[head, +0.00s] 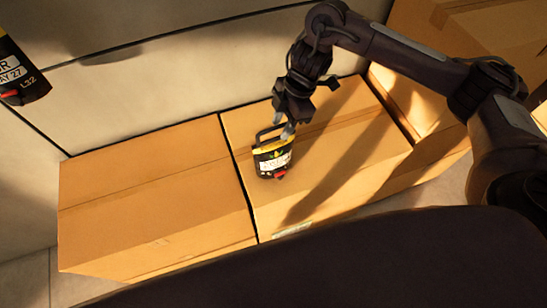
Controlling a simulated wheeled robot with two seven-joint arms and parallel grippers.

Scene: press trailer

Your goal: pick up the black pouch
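A small black pouch (272,160) with a yellow band, a white label, a red bit at its lower edge and a dark loop handle sits on the top of a cardboard box (335,150), near its left edge. My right gripper (284,130) points down at the pouch's upper right, beside the handle. Its fingertips look close to or touching the pouch's top edge; I cannot tell whether they grip it. A similar black item (20,72) with a white label and red bit is cut off at the upper left edge. My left gripper is not in view.
Another closed cardboard box (150,205) stands directly left of the pouch's box. More boxes (480,35) are at the upper right. A pale wall (170,80) rises behind the boxes. The left box's top is clear.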

